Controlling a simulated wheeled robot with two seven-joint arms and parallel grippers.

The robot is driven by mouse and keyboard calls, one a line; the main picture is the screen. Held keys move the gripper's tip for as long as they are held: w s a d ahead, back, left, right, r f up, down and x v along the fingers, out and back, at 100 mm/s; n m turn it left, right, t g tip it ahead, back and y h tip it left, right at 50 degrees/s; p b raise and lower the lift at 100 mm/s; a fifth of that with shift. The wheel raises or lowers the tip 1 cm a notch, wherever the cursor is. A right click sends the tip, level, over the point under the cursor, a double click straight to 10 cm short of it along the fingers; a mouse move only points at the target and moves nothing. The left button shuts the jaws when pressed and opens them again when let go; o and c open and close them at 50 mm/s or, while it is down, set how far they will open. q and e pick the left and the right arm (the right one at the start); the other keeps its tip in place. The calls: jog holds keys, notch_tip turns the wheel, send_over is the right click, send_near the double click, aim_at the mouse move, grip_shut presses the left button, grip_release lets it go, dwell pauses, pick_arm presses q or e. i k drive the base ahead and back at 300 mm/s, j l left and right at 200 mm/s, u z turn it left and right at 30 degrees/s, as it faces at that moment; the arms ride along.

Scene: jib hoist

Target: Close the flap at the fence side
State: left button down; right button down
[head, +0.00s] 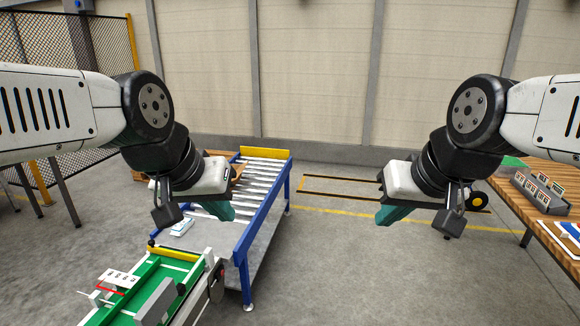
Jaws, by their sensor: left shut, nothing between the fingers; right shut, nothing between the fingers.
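No flap can be made out clearly in the head view. A small brown piece (238,171) shows just behind my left gripper at the roller table; most of it is hidden, and I cannot tell whether it is part of a carton. The mesh fence (60,40) stands at the upper left. My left gripper (222,211) is shut and empty, in front of the roller table (264,205). My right gripper (389,215) is shut and empty, over open floor between the roller table and the wooden table.
A green conveyor (155,290) stands at the lower left, close to the roller table. A wooden table (543,182) with a grey rack (540,190) is at the right. The floor (380,270) between them is clear. Yellow floor lines run near the back wall.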

aim_at(240, 169)
jog(key=i+l+u, duration=0.15)
jog(key=i+u, duration=0.2)
jog(key=i, duration=0.15)
jog(key=i+l+u, duration=0.3)
jog(key=i, duration=0.2)
jog(key=i+l+u, duration=0.25)
jog(key=i+l, duration=0.5)
jog(key=i, duration=0.25)
jog(key=i+l+u, duration=0.25)
jog(key=i+l, duration=0.65)
